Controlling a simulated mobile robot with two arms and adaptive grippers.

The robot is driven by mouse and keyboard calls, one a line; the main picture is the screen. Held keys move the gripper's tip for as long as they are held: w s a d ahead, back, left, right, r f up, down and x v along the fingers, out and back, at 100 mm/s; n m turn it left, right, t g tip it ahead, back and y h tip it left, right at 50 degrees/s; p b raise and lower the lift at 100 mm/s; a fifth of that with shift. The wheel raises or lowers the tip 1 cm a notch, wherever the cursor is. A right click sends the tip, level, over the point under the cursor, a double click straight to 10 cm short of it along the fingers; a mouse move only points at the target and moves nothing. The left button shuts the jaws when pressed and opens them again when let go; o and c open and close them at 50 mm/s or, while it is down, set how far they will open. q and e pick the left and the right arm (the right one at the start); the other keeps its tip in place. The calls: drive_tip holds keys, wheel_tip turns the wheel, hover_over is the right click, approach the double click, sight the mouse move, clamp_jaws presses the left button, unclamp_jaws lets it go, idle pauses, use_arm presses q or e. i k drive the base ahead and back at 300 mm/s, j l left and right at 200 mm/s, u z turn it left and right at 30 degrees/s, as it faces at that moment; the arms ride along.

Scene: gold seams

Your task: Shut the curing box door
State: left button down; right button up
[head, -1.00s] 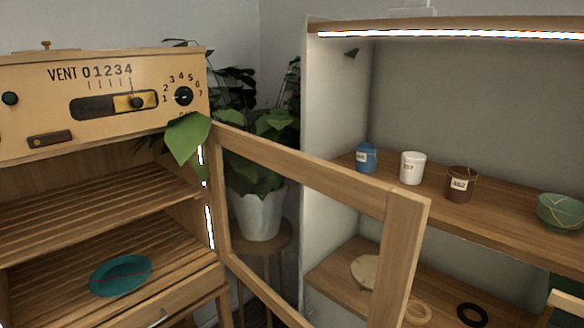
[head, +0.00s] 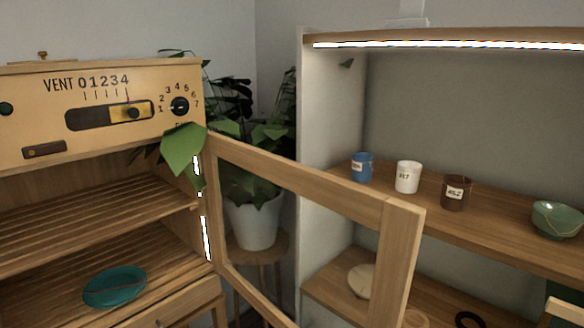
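The curing box (head: 178,80) stands at the left, with a vent slider and a dial on its front panel. Its wood-framed door (head: 400,262) is swung wide open on the right side, reaching out in front of the plant and shelf. The box interior shows slatted shelves (head: 90,210), with a teal dish (head: 114,287) on the lower one. The door's lower edge is cut off by the picture's bottom. Neither of my grippers shows in the head view.
A leafy plant in a white pot (head: 254,222) stands on a stool behind the door; one leaf (head: 183,150) overhangs the hinge side. A shelf unit (head: 500,215) at the right holds a blue cup (head: 362,168), a white cup (head: 408,177), a brown cup (head: 455,193) and a green bowl (head: 556,220).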

sight(400, 224)
drive_tip(key=i+l, duration=0.5)
drive_tip(key=l+u, duration=0.1)
drive_tip(key=u, duration=1.55)
drive_tip(key=i+l, duration=0.05)
drive_tip(key=l, duration=0.05)
